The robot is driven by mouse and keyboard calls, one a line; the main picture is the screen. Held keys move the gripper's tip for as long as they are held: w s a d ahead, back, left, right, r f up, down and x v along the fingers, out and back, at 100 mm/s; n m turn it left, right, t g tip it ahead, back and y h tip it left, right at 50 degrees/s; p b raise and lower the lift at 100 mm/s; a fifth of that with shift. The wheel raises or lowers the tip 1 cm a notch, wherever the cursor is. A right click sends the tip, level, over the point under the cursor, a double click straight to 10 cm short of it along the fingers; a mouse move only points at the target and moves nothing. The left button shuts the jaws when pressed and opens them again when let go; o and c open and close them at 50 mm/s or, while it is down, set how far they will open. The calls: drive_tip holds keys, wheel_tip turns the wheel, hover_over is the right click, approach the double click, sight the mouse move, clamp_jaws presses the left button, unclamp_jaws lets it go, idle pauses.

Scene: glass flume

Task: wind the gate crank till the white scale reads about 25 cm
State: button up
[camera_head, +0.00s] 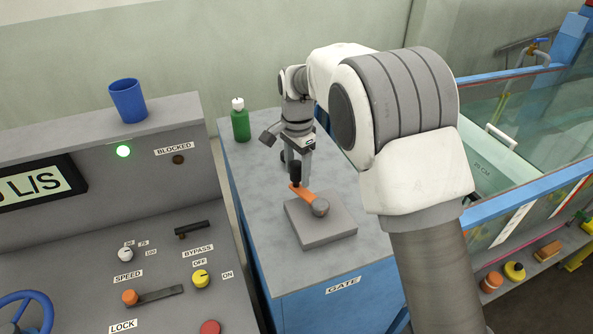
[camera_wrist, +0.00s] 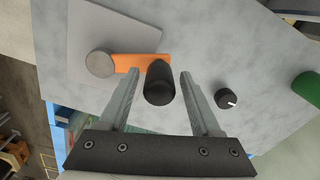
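The gate crank is an orange arm (camera_head: 303,193) on a grey hub over a square grey plate (camera_head: 323,226), on the cabinet marked GATE. Its black knob (camera_head: 295,172) stands at the arm's far end. In the wrist view the orange arm (camera_wrist: 140,62) runs from the round hub (camera_wrist: 100,64) to the black knob (camera_wrist: 160,84). My gripper (camera_wrist: 158,78) is open, with one finger on each side of the knob and gaps showing. In the head view my gripper (camera_head: 295,165) is just behind the knob. I cannot make out a white scale reading.
A green bottle (camera_head: 240,122) stands at the back left of the cabinet top. A small black dial (camera_wrist: 227,98) shows in the wrist view. A control console (camera_head: 100,240) with a blue cup (camera_head: 128,100) is at left. The glass flume (camera_head: 510,150) is at right, behind my arm.

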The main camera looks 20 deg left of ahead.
drive_tip(key=shift+s, duration=0.1)
wheel_tip(320, 180, up, 17)
drive_tip(key=shift+r, duration=0.2)
idle(0.5)
idle(0.3)
drive_tip(key=s+d+r+n+t+y+b, duration=0.1)
drive_tip(key=s+d+r+n, duration=0.2)
drive_tip(key=d, duration=0.8)
drive_tip(key=s+d+r+t, duration=0.25)
drive_tip(key=s+d, duration=0.25)
drive_tip(key=d, duration=0.6)
drive_tip(key=s+d+f+n+t, duration=0.1)
drive_tip(key=s+d+f, duration=0.3)
drive_tip(key=s+d, duration=0.2)
drive_tip(key=s+d+f+n+t+h+b, duration=0.1)
drive_tip(key=s+d+f, duration=0.3)
drive_tip(key=s, duration=0.6)
drive_tip(key=shift+s+d+f+n, duration=0.25)
drive_tip(key=shift+d+n, duration=0.55)
drive_tip(key=shift+d, duration=0.25)
idle(1.3)
